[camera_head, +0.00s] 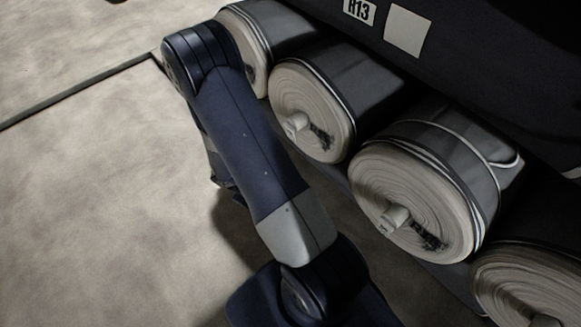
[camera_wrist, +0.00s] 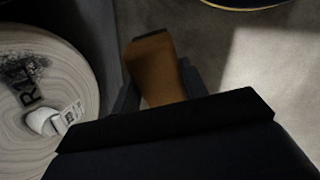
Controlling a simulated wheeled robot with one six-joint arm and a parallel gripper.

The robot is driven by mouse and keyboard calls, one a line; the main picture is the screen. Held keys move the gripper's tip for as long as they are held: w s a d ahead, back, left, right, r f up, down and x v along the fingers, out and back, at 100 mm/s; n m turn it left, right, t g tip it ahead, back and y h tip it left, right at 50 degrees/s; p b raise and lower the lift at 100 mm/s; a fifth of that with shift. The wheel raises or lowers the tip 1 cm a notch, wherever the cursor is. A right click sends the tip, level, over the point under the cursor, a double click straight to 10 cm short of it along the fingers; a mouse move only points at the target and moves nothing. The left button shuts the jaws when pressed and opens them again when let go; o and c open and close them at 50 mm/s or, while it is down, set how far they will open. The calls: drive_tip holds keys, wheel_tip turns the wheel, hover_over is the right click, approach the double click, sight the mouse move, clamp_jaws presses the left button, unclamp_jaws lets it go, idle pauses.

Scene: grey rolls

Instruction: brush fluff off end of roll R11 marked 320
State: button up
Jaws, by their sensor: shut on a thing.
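In the wrist view, the pale, layered end of a roll (camera_wrist: 50,75) fills the left side. It bears dark lettering that starts with R1; the rest is hard to read. A dark fuzzy patch of fluff (camera_wrist: 22,68) lies beside the lettering. A white core stub with a small printed tag (camera_wrist: 68,117) sticks out below it. My gripper (camera_wrist: 158,88) is shut on a brown brush handle (camera_wrist: 156,68) with a dark far edge; its bristles are not clear. The brush is right of the roll end, apart from it in the picture. In the head view my arm hides the gripper.
Several grey-wrapped rolls lie in a row in the head view, including a middle one (camera_head: 312,110) and a nearer one (camera_head: 415,200), with dark marks on their ends. A sign marked R13 (camera_head: 359,10) is on a dark roll above. Open floor (camera_head: 90,200) lies to the left.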

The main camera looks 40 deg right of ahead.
drive_tip(key=d+f+n+h+b, duration=0.2)
drive_tip(key=d+f+h+b, duration=0.2)
drive_tip(key=d+b, duration=0.2)
drive_tip(key=w+d+n+t+h+b, duration=0.1)
drive_tip(key=w+d+n+h+b, duration=0.1)
drive_tip(key=w+d+h+b, duration=0.2)
drive_tip(key=w+d+r+n+t+h+b, duration=0.1)
drive_tip(key=w+d+h+b, duration=0.3)
drive_tip(key=d+b, duration=0.7)
drive_tip(key=shift+w+d+r+n+t+b, duration=0.35)
drive_tip(key=shift+d+n+t, duration=0.3)
drive_tip(key=shift+n+t, duration=0.15)
drive_tip(key=shift+d+b, duration=0.3)
drive_tip(key=shift+d, duration=0.65)
